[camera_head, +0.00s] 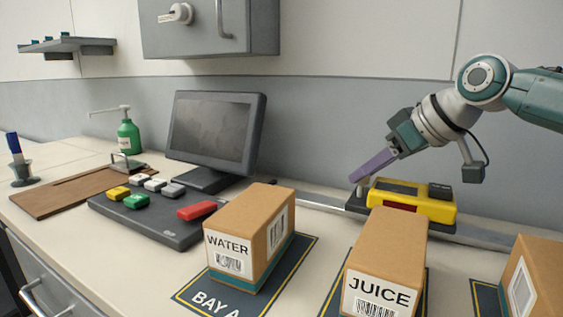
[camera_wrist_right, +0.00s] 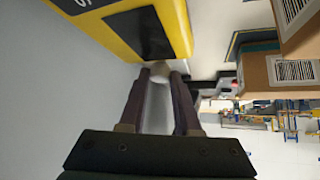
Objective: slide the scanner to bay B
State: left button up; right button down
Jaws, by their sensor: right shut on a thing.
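The yellow and black scanner (camera_head: 425,204) sits on a metal rail (camera_head: 325,202) along the wall, behind the JUICE box. It also shows large at the top of the right wrist view (camera_wrist_right: 165,30). My right gripper (camera_head: 356,178) reaches down from the right, with its purple fingers at the scanner's left end. In the right wrist view its fingers (camera_wrist_right: 160,75) are closed around a small pale knob beside the scanner's yellow body. The mat marked BAY A (camera_head: 203,300) lies under the WATER box. A second mat is mostly covered by the JUICE box and its label is hidden. My left gripper is out of view.
The WATER box (camera_head: 235,235), the JUICE box (camera_head: 385,255) and a third box (camera_head: 545,275) stand in front of the rail. A monitor (camera_head: 215,130) and keypad (camera_head: 150,220) stand to the left. A grey cabinet (camera_head: 210,30) hangs above. The rail left of the scanner looks clear.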

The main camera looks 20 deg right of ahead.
jog(key=shift+w, duration=0.1)
jog(key=c, duration=0.6)
grip_release()
jog(key=shift+r, duration=0.15)
notch_tip(320, 180, up, 20)
jog(key=shift+f+p, duration=0.15)
jog(key=shift+p, duration=0.7)
